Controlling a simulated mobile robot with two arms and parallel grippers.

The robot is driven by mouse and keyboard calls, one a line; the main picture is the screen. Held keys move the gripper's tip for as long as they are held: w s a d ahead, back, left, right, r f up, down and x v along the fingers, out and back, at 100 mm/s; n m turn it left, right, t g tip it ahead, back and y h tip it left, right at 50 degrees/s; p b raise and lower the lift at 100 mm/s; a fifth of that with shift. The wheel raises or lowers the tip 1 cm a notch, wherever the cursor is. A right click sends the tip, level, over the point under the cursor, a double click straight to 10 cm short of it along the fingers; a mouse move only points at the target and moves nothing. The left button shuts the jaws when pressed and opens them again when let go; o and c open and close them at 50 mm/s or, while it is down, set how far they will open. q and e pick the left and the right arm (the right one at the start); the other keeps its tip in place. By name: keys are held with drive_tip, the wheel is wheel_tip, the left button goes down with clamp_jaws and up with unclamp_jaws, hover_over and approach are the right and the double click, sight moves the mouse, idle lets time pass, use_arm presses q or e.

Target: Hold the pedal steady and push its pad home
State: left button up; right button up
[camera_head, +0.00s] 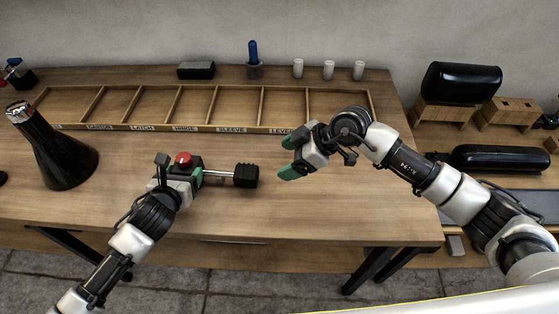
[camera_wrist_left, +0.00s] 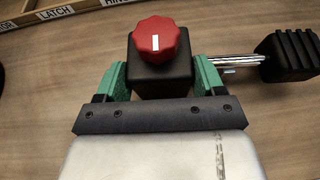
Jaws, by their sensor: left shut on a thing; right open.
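The pedal has a black block with a red knob (camera_head: 183,159), a metal rod (camera_head: 217,174) and a black ribbed pad (camera_head: 245,175) at the rod's right end. A length of bare rod shows between block and pad. My left gripper (camera_wrist_left: 160,75) is shut on the black block (camera_wrist_left: 160,84), one green finger on each side. In the left wrist view the red knob (camera_wrist_left: 158,40) faces up, and the ribbed pad (camera_wrist_left: 288,54) is at the right. My right gripper (camera_head: 288,158) is open and empty, a short gap right of the pad, its green fingers pointing left.
A labelled wooden compartment tray (camera_head: 208,128) lies along the back of the table. A dark cone-shaped bottle (camera_head: 60,150) stands at the left. White cylinders (camera_head: 328,70), a blue-topped item (camera_head: 253,55) and a black block (camera_head: 196,70) stand behind the tray. Bare tabletop surrounds the pedal.

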idle(0.3)
use_arm(q)
drive_tip(key=o, duration=1.4)
